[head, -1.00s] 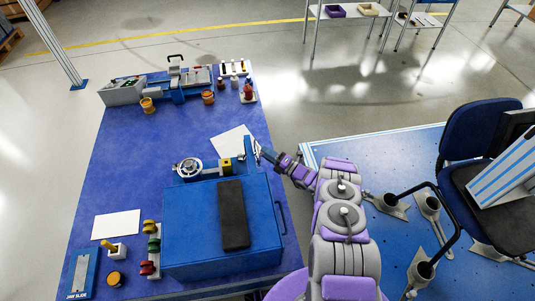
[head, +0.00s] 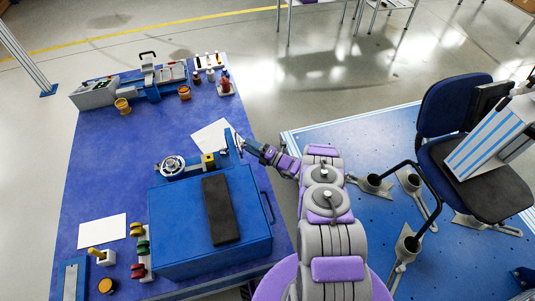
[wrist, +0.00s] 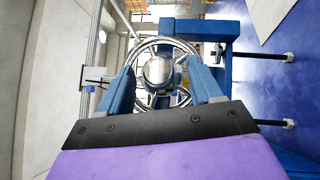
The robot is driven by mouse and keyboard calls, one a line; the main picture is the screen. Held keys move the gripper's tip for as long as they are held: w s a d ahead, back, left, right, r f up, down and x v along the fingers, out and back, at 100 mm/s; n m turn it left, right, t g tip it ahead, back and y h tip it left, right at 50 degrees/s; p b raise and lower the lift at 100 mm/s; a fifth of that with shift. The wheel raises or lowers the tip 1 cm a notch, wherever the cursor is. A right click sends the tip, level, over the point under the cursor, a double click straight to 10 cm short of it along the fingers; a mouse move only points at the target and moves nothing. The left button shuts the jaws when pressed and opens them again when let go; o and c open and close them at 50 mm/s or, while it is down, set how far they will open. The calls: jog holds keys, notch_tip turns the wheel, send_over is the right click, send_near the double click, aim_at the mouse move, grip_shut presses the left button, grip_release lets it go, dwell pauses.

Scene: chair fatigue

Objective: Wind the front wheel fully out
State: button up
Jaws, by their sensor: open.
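A silver spoked handwheel with a round shiny hub fills the middle of the wrist view (wrist: 178,97). My gripper (wrist: 160,68) is open, with one blue finger on each side of the hub and overlapping the rim in the picture. I cannot tell whether the fingers touch the wheel. In the head view my gripper (head: 239,143) is small, at the right end of a blue fixture (head: 230,158) on the bench. A silver wheel (head: 172,166) also shows at the fixture's left end; I cannot tell whether it is the same wheel.
A blue case (head: 168,222) with a black pad (head: 220,210) stands in front of the fixture. White sheets (head: 102,231) lie on the blue bench (head: 110,180). A dark blue office chair (head: 450,108) stands on a blue platform (head: 320,135) at the right.

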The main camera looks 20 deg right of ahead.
jog(key=v, duration=1.6)
jog(key=shift+s+d+f, duration=0.15)
jog(key=shift+d+f, duration=0.05)
jog(key=shift+f, duration=0.05)
jog(key=w+a+r+n+g+h+p, duration=0.15)
jog(key=a+r+n+g+p, duration=0.25)
jog(key=a+r+n+g, duration=0.55)
jog(key=w+d+r+n+g+h+p, duration=0.1)
jog(key=w+r+n+h+p, duration=0.1)
jog(key=w+r+n+h, duration=0.45)
jog(key=w+d+r+n+g+h+p, duration=0.15)
jog(key=r+n, duration=0.25)
jog(key=n, duration=0.6)
jog(key=w+a+f+b, duration=0.1)
jog(key=a+f, duration=0.2)
jog(key=f, duration=0.4)
jog(key=w+a+f+t+b, duration=0.1)
jog(key=w+a+f, duration=0.1)
jog(key=f, duration=0.6)
jog(key=shift+w+a+f+b, duration=0.25)
jog(key=shift+a+b, duration=0.1)
jog(key=shift+a, duration=0.3)
jog(key=shift+s, duration=0.1)
